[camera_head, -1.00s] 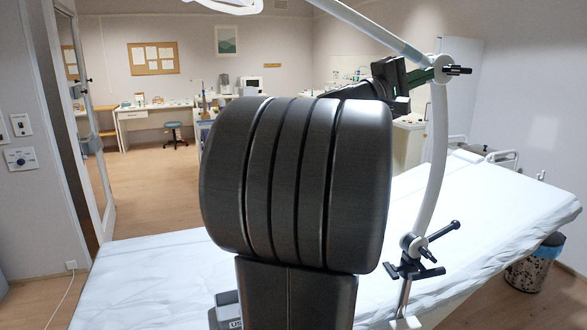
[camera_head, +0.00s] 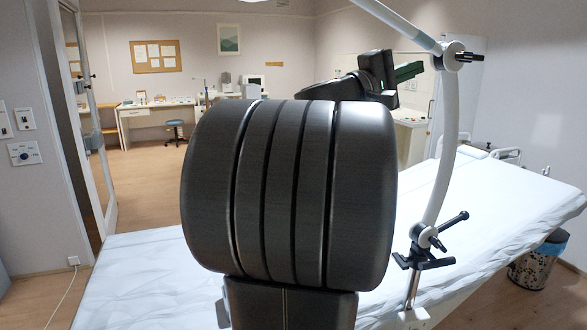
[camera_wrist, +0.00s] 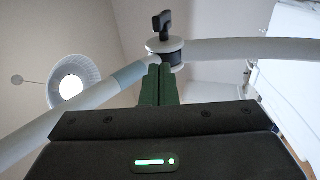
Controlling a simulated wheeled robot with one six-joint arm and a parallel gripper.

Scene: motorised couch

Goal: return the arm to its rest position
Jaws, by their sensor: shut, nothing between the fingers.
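My arm, with its black ribbed section, fills the middle of the head view. My gripper (camera_head: 418,70) is beyond it at the upper right, with its green fingers pointing right. The fingers are shut, with nothing between them. In the wrist view the gripper (camera_wrist: 159,70) shows the two dark green fingers side by side, pointing toward a jointed lamp arm.
The pale jointed arm (camera_head: 444,150) rises from a clamp beside the white-sheeted couch (camera_head: 490,205). A round lamp (camera_wrist: 72,85) hangs at left in the wrist view. A bin (camera_head: 540,262) stands at right. Open floor (camera_head: 150,185) lies behind the couch at left.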

